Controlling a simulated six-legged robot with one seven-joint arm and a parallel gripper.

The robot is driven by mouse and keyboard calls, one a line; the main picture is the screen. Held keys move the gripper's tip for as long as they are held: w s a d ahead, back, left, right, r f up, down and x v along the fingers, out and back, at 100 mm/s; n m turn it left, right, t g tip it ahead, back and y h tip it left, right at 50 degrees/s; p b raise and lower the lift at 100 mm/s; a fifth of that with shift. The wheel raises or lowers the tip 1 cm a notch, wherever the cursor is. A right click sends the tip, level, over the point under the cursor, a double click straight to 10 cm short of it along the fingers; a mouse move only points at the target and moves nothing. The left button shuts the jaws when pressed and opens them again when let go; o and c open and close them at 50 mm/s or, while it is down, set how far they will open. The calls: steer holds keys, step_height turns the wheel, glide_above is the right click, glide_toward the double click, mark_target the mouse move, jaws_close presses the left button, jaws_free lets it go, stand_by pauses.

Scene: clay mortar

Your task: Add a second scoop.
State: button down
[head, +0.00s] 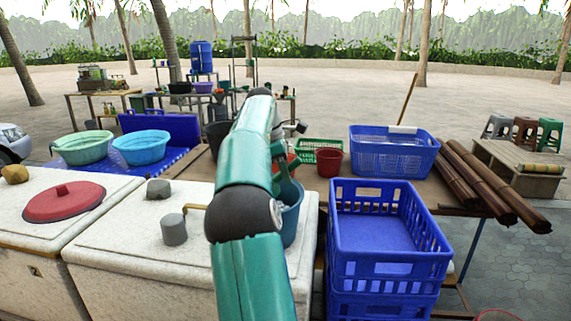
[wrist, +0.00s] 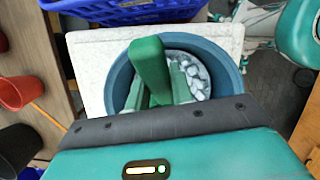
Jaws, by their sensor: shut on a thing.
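In the wrist view, a blue bucket (wrist: 118,82) stands at or over the white slab, with pale grey, ice-like lumps (wrist: 196,72) inside. My gripper (wrist: 160,88) is over the bucket, its fingers pointing into it. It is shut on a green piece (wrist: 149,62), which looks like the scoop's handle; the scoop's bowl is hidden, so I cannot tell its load.
White chests (head: 130,245) with a red lid (head: 64,202) stand at left. A blue crate stack (head: 388,235) stands close to the right of the bucket. Behind are a red bucket (head: 328,162), a blue basket (head: 393,153) and brown poles (head: 490,182).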

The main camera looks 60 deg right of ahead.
mark_target(278, 174)
step_height(278, 174, down, 9)
steer(key=w+a, duration=0.2)
steer(key=w, duration=0.1)
steer(key=w+a, duration=0.1)
steer(key=w, duration=0.1)
steer(key=shift+a+f, duration=0.2)
steer(key=shift+f, duration=0.1)
step_height(278, 174, up, 11)
steer(key=shift+d+f, duration=0.1)
steer(key=shift+f, duration=0.1)
steer(key=s+r+t, duration=0.1)
steer(key=d+r+t+y, duration=0.1)
steer(key=shift+s+r, duration=0.4)
steer(key=shift+s+d+r+t+y, duration=0.25)
steer(key=shift+r+t+y, duration=0.25)
steer(key=shift+t+y, duration=0.25)
steer(key=shift+s+d+r+t+y, duration=0.25)
steer(key=shift+s+r+t+y, duration=0.35)
steer(key=shift+t, duration=0.25)
steer(key=shift+d+r+t, duration=0.15)
steer(key=shift+r+t, duration=0.15)
steer(key=shift+t, duration=0.1)
steer(key=shift+r+y, duration=0.1)
steer(key=shift+y, duration=0.15)
